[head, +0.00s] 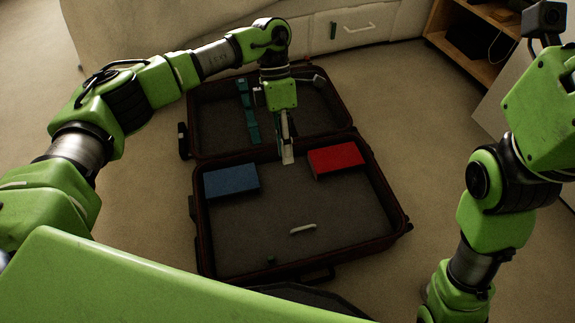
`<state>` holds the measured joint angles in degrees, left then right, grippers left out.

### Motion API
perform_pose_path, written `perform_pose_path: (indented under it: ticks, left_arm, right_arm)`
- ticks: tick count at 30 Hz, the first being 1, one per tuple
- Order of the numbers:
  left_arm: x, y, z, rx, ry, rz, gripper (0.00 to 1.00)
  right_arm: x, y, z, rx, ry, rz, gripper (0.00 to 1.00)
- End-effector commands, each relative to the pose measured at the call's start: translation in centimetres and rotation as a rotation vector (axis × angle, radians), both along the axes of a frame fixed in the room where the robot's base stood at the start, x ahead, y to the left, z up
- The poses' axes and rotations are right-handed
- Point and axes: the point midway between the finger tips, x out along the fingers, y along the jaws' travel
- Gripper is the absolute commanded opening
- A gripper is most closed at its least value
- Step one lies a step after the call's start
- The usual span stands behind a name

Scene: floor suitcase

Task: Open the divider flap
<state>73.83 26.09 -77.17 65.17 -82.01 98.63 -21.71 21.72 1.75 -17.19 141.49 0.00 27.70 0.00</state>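An open suitcase (205,235) lies on the floor, its hinge line running across the middle. A dark grey panel fills the near half, with a small white handle (303,229) near its front; I cannot tell for sure that this is the divider flap. The far half (215,125) has a teal strap (250,115) across it. My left gripper (288,158) points down over the hinge area, between the blue and red boxes and well behind the handle. Its fingers look close together, but I cannot tell whether they are shut. My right arm is at the right; its gripper is out of view.
A blue box (232,181) lies at the back left of the near half, a red box (336,159) at its back right. A white drawer unit (350,25) and wooden shelf (470,55) stand behind. Carpet beside the suitcase is clear.

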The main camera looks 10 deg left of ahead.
Motion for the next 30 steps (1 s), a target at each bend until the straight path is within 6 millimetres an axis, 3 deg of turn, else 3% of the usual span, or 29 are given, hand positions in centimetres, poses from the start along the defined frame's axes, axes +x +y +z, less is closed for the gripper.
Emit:
perform_pose_path:
  ticks: [6, 23, 26, 29, 30]
  left_arm:
    - [0.6, 0.3, 1.4, 0.000, 0.000, 0.000, 0.23]
    - [0.4, -0.3, 1.2, -0.017, 0.000, -0.001, 0.23]
    - [-0.2, -3.1, 0.4, -0.098, -0.003, 0.007, 0.23]
    - [-1.5, -8.8, -0.3, -0.267, -0.004, 0.038, 0.23]
    - [-2.2, -11.6, -0.2, -0.358, -0.001, 0.063, 0.23]
  right_arm:
    - [0.0, 0.0, 0.0, 0.000, 0.000, 0.000, 0.23]
    - [0.3, 0.0, -0.1, -0.002, 0.013, -0.002, 0.23]
    - [1.8, 0.2, -0.4, -0.013, 0.071, -0.012, 0.23]
    - [4.7, 0.6, -1.2, -0.036, 0.190, -0.030, 0.23]
    - [6.3, 0.8, -1.8, -0.048, 0.252, -0.040, 0.23]
